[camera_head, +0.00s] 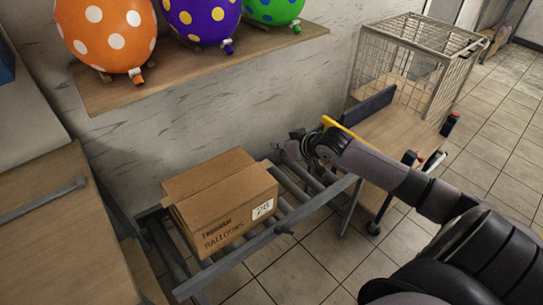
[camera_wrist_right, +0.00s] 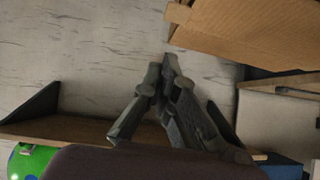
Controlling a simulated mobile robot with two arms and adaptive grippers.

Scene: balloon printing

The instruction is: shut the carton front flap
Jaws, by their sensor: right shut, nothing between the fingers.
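The brown cardboard carton (camera_head: 225,222) sits on a roller conveyor in the head view, with lettering and a white label on its sides. A flap (camera_head: 205,174) shows along its top at the far left side, looking slightly raised. I cannot tell for sure which flap is the front one. In the right wrist view the carton (camera_wrist_right: 250,32) fills the upper right, with a flap edge near the fingertips. My right gripper (camera_head: 283,150) is beyond the carton's right far corner, apart from it. In the wrist view its fingers (camera_wrist_right: 168,62) are shut and empty. My left gripper is not in view.
The roller conveyor (camera_head: 265,236) runs under the carton. A shelf (camera_head: 170,69) with orange, purple and green balloons is above on the wall. A cart with a wire cage (camera_head: 405,60) stands to the right. A wooden counter (camera_head: 55,235) is at the left.

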